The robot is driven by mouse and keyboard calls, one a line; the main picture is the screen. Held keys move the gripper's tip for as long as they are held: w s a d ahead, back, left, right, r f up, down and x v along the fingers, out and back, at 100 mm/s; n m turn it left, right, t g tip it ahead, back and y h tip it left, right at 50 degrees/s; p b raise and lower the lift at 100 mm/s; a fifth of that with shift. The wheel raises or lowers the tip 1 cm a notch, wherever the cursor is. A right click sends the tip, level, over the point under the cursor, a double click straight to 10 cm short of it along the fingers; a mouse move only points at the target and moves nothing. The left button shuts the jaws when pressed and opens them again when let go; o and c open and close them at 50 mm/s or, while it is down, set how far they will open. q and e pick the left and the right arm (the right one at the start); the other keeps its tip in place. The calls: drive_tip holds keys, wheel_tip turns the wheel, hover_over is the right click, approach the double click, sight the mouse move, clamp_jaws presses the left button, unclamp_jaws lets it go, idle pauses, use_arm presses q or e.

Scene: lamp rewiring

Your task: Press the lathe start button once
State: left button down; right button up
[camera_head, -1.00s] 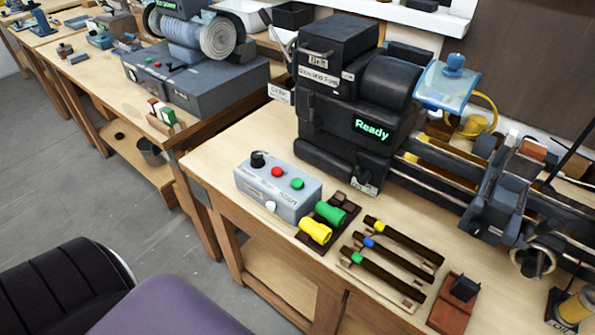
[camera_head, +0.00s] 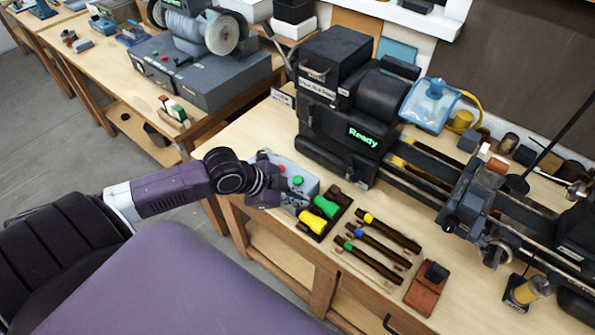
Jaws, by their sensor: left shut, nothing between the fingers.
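The grey control box (camera_head: 306,187) sits on the bench at the front left of the lathe. Its green button (camera_head: 298,181) and red button (camera_head: 281,167) both show on the top face. My left gripper (camera_head: 292,202) is shut and empty at the box's left and front side, covering part of the box, including its black knob. I cannot tell whether the fingers touch the box. The black lathe (camera_head: 345,115) stands behind, its display reading "Ready" in green. My right gripper is not in view.
A green and a yellow cylinder (camera_head: 312,222) lie on a dark holder right beside the box. Several dark tools with coloured ends (camera_head: 374,246) and a red-brown block (camera_head: 426,290) lie further right. A second bench (camera_head: 150,115) stands at the left.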

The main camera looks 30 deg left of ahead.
sight(295, 181)
use_arm(q)
drive_tip(key=w+a+r+m, duration=0.1)
drive_tip(key=w+a+r, duration=0.1)
drive_tip(key=r, duration=0.3)
drive_tip(key=w+a+r+m+t, duration=0.1)
drive_tip(key=w+a+r, duration=0.2)
drive_tip(key=w+r, duration=0.1)
drive_tip(key=shift+a+r, duration=0.3)
drive_tip(key=shift+r, duration=0.25)
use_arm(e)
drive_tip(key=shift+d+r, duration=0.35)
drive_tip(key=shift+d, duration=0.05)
use_arm(q)
drive_tip(key=shift+w+f, duration=0.15)
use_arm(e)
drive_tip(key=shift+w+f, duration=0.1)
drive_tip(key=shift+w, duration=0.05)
